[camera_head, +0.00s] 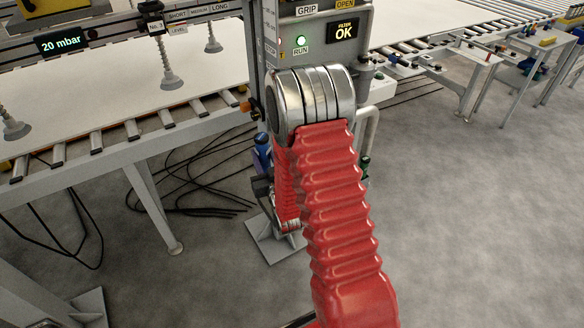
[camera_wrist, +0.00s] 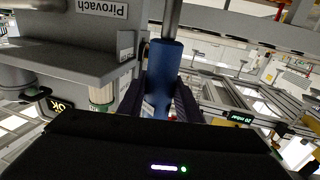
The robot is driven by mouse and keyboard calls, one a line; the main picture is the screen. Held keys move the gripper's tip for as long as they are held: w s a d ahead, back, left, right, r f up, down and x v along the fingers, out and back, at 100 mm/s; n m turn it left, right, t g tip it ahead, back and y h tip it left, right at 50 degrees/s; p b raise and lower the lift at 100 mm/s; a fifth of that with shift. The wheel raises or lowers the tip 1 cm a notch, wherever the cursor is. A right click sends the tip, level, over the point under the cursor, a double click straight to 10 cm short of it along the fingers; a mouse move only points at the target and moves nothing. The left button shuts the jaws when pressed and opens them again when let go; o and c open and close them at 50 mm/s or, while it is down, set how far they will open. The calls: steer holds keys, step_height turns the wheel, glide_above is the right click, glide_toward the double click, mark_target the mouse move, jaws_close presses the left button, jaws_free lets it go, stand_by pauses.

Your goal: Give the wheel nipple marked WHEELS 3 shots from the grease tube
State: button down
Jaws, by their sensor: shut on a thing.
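My gripper (camera_wrist: 163,108) is shut on a blue cylinder, which looks like the grease tube (camera_wrist: 163,66). The tube stands out between the dark fingers in the wrist view, with a grey metal rod at its far end; I cannot tell whether the rod belongs to it. In the head view a blue piece (camera_head: 262,152) shows just left of my red arm, low by the machine column. My arm hides most of the gripper there. I cannot make out the nipple marked WHEELS in either view.
A grey control cabinet (camera_head: 313,38) with "RUN" and "FILTER OK" stands behind my arm. A roller conveyor (camera_head: 90,145) with a white sheet and suction cups is at left. Black cables (camera_head: 195,180) lie on the floor. A grey shelf (camera_wrist: 60,62) is close beside the tube. Floor at right is clear.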

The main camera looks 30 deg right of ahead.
steer(key=w+a+r+n+y, duration=0.1)
steer(key=w+a+r, duration=0.1)
steer(key=a+r, duration=0.3)
steer(key=a, duration=0.3)
steer(key=shift+a+r+y, duration=0.3)
steer(key=shift+a+y, duration=0.1)
